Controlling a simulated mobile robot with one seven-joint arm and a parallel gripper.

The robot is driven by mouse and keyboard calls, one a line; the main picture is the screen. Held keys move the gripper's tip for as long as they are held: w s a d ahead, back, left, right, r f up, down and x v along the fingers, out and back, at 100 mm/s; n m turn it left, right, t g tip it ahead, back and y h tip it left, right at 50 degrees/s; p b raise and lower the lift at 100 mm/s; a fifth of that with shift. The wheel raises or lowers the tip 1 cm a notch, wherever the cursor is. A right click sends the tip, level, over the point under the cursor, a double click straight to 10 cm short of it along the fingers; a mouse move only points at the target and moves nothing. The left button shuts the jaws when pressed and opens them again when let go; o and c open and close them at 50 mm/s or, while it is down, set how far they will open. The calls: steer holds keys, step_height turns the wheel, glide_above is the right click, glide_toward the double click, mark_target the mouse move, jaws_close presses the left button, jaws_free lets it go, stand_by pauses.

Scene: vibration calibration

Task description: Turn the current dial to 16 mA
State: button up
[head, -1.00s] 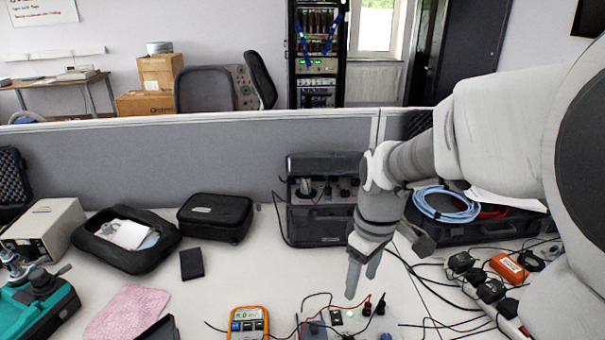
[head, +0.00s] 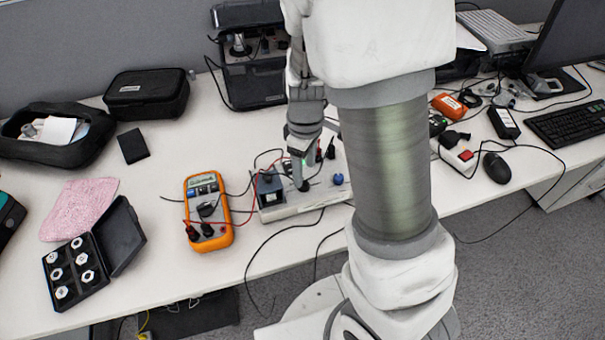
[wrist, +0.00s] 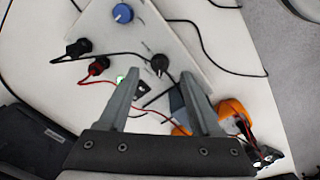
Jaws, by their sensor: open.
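A pale instrument box with a sloped panel (head: 283,212) stands near the table's front edge. In the wrist view its panel (wrist: 142,32) carries a blue knob (wrist: 122,13) and a black knob (wrist: 160,63). The blue knob also shows in the head view (head: 338,179). I cannot read the panel's markings or tell which knob sets current. My gripper (wrist: 160,70) is open, pointing at the panel, with the black knob in line between its fingertips; contact cannot be told. In the head view my gripper (head: 302,170) is over the box, partly hiding its panel.
Black (wrist: 77,47) and red (wrist: 97,66) plugs with wires stand beside the knobs. A green light glows near one finger. An orange multimeter (head: 208,211) lies left of the box. A black case of nuts (head: 75,268) is further left. Loose cables cross the table.

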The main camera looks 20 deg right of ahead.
mark_target(305, 182)
step_height(305, 182, down, 4)
steer(key=shift+f+b, duration=0.1)
steer(key=shift+b, duration=0.3)
jaws_close()
